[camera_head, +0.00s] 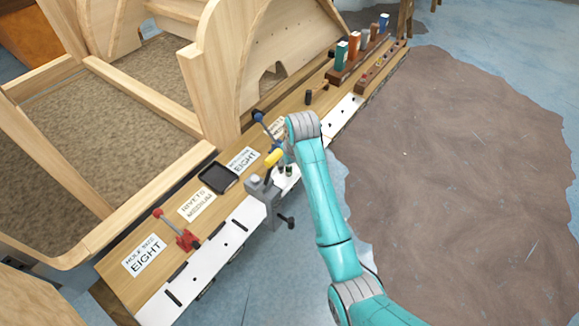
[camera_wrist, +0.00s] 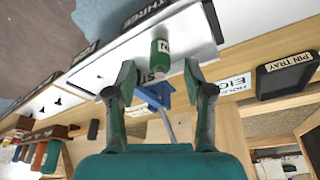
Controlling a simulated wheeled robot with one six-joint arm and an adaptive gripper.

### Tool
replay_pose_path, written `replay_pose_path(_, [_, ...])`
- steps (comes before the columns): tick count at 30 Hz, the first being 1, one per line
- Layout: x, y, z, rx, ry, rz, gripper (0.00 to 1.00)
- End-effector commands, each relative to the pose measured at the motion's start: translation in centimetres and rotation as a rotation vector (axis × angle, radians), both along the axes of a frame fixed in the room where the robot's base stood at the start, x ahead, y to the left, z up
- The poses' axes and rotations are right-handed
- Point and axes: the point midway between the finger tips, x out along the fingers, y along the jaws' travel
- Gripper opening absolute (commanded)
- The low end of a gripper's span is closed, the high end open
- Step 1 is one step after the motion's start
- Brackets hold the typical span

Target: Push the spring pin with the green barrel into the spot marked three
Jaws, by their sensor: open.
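The green-barrelled spring pin (camera_wrist: 161,48) shows in the wrist view with a white letter on its side, on the white plate just past my open fingertips. My gripper (camera_wrist: 158,72) has one finger to each side of the pin's near end, with gaps showing, so it does not grip it. The mark THREE (camera_wrist: 146,12) is on a dark label at the plate's top edge, beyond the pin. In the head view a small green piece (camera_head: 288,170) shows beside my arm, which hides most of the gripper. How deep the pin sits cannot be told.
A rack of coloured blocks (camera_head: 343,74) is farther back.

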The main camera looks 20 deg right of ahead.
Motion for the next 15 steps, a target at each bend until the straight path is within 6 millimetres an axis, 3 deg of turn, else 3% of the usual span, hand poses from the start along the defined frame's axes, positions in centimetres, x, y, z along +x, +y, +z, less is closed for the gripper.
replay_pose_path(9, [-1.7,-0.2,6.1,0.001,-0.005,0.0,0.53])
replay_pose_path(15, [-2.6,-0.3,8.5,0.0,-0.002,0.0,0.53])
